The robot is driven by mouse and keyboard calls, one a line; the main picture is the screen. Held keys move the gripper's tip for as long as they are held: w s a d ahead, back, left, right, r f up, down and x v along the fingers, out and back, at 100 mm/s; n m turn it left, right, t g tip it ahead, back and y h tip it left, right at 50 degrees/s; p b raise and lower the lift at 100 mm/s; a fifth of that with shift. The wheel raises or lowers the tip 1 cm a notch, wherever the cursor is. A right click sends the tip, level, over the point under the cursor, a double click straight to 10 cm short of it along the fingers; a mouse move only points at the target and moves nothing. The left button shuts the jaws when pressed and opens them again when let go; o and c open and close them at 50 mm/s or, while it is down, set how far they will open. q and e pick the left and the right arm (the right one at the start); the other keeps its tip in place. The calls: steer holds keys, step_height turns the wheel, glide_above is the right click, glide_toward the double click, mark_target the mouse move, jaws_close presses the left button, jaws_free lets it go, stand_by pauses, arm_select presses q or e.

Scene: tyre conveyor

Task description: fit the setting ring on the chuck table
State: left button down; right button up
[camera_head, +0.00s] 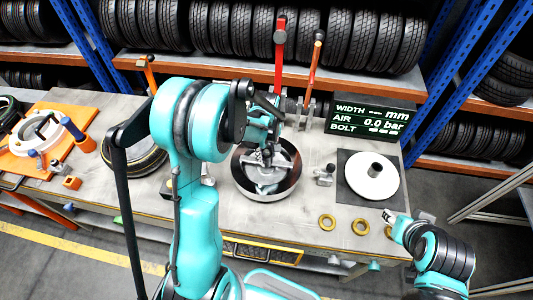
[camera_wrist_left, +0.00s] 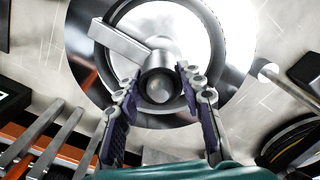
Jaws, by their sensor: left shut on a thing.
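The chuck table (camera_head: 292,172) is a round, shiny metal table with a dark wall at the middle of the bench. My left gripper (camera_head: 267,155) reaches down over its centre. In the left wrist view the chuck table (camera_wrist_left: 228,75) shows as a polished disc, and my left gripper's fingers (camera_wrist_left: 160,78) are closed on either side of a dark collar (camera_wrist_left: 146,92) around a grey central post (camera_wrist_left: 159,90). I cannot tell whether this collar is the setting ring. My right gripper (camera_head: 388,217) is low at the right, by the bench's front edge; its jaw gap is too small to tell.
A white disc (camera_head: 384,181) with a dark post lies on a black mat right of the chuck table. Several brass rings (camera_head: 327,222) lie along the front edge. A display (camera_head: 370,118) stands behind. A tyre (camera_head: 148,160) and an orange board (camera_head: 22,160) are at the left.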

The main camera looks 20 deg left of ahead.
arm_select(q)
steer(key=c, duration=0.9)
jaws_free()
step_height(320, 180, up, 12)
steer(key=shift+r, duration=0.1)
steer(key=shift+s, duration=0.15)
